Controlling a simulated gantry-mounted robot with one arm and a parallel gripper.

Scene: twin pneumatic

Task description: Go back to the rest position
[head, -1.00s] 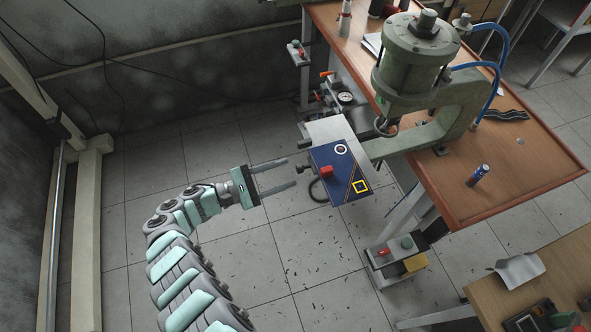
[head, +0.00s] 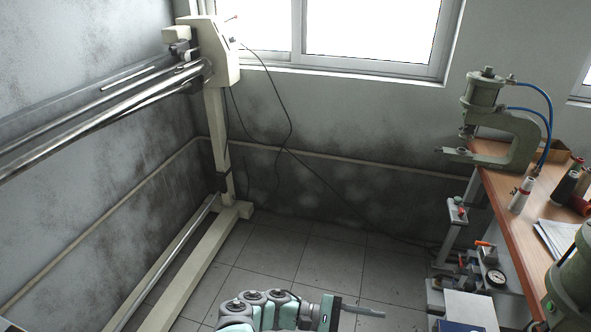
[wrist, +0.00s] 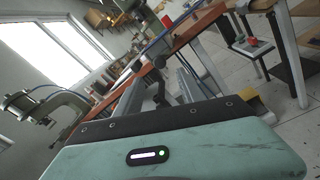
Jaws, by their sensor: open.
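My gripper (head: 368,311) is at the bottom edge of the head view. Its fingers point right, toward the blue-faced control box (head: 470,312), and are apart from it. In the wrist view, my gripper (wrist: 160,80) has its two fingers spread with nothing held between them. My teal arm enters from the bottom of the head view, and most of it is cut off. A green pneumatic press (head: 500,125) stands at the far end of the wooden bench (head: 508,215). A second press (head: 573,285) is partly visible at the lower right.
A pressure gauge (head: 495,278) and fittings stand beside the bench. A small button box (head: 457,211) is mounted near the far bench end. A cream gantry post (head: 216,140) and rail stand at the left. The tiled floor (head: 290,255) between them is clear.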

